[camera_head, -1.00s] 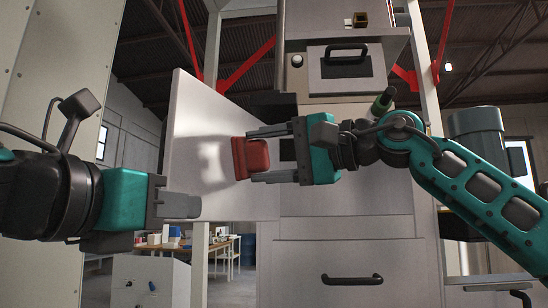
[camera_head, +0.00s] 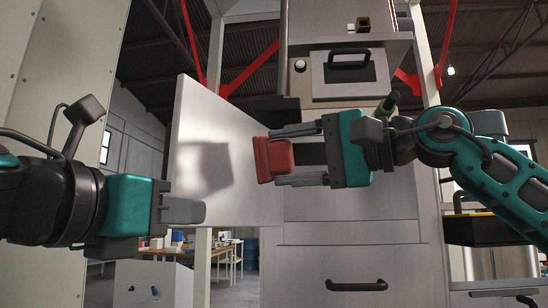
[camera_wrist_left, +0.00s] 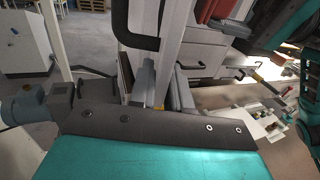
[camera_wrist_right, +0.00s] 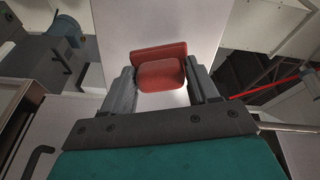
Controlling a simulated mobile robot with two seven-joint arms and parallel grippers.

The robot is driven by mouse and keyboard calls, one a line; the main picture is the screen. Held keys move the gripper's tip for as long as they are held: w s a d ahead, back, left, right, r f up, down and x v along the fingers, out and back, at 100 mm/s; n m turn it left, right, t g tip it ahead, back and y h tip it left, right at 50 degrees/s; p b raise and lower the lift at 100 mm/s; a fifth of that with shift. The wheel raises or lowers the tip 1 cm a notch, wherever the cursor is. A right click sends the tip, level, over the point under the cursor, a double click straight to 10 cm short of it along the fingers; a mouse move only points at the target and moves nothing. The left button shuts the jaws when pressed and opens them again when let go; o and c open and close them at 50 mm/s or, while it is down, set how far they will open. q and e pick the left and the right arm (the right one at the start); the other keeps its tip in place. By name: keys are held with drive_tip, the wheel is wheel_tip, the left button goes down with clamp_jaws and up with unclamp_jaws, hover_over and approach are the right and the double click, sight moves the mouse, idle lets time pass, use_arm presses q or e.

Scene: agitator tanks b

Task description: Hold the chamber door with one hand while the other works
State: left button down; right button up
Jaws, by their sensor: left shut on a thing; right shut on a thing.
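The chamber door (camera_head: 215,115) is a pale, flat panel standing open left of the machine. My left gripper (camera_head: 188,210) is shut on the door's lower left edge; its fingers also show in the left wrist view (camera_wrist_left: 158,92). My right gripper (camera_head: 292,158) is shut on a red block (camera_head: 274,160), which sits between its fingertips in the right wrist view (camera_wrist_right: 160,72). The block is in front of the door's right part and casts a shadow on the door. The head view does not clearly show whether block and door touch. The chamber opening is largely hidden behind my right gripper.
The machine's drawer (camera_head: 350,265) below has a black handle, and an upper panel (camera_head: 348,75) has another. A tall pale panel (camera_head: 60,80) stands close on the left. A workbench (camera_head: 215,250) is far behind.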

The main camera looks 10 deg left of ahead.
drive_tip(key=shift+v, duration=0.9)
drive_tip(key=shift+d, duration=0.1)
drive_tip(key=shift+v, duration=1.45)
use_arm(q)
drive_tip(key=c, duration=0.8)
unclamp_jaws()
use_arm(e)
drive_tip(key=shift+r, duration=0.1)
use_arm(q)
drive_tip(key=shift+o, duration=0.2)
